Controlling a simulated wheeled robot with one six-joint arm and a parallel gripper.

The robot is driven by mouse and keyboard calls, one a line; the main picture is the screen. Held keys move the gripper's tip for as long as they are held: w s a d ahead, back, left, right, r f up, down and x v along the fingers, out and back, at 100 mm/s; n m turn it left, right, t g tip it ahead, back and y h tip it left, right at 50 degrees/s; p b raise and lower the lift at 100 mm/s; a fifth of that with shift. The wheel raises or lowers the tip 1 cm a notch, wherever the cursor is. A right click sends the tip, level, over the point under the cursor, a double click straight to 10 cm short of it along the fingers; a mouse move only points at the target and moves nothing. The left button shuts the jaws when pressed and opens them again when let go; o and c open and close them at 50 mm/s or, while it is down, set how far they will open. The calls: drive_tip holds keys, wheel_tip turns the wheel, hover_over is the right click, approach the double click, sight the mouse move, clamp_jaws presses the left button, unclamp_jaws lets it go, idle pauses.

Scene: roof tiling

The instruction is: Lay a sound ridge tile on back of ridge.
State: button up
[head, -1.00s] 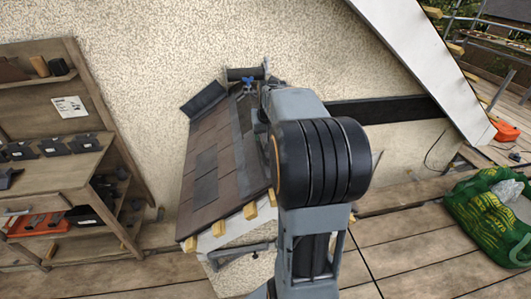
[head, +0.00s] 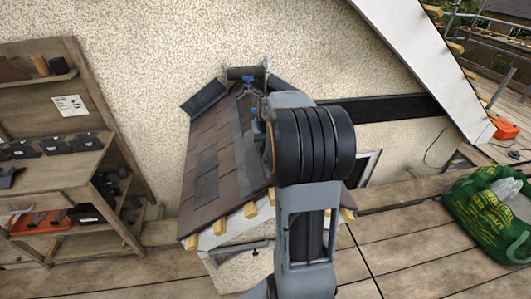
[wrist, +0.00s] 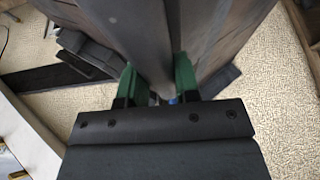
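The small roof's ridge (head: 240,140), a grey strip above brown slates, runs back to the wall in the head view. My arm covers part of its right side. Several dark ridge tiles (head: 85,143) sit on the shelf at left. In the wrist view, my gripper (wrist: 157,75) points down over the ridge. Its two green fingers stand apart, with the dark ridge band (wrist: 150,40) seen between and beyond them. I see no tile clearly held. The gripper is mostly hidden behind my arm in the head view.
A small blue fitting (head: 247,80) and a dark horizontal piece (head: 240,73) are at the ridge's back end by the wall. A dark flashing (head: 203,98) slopes at the left. The wooden shelf (head: 105,172) stands left; a green bag (head: 480,215) lies right on the planks.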

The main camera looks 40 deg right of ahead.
clamp_jaws()
idle(0.8)
drive_tip(key=shift+w+r, duration=0.1)
drive_tip(key=shift+r, duration=0.1)
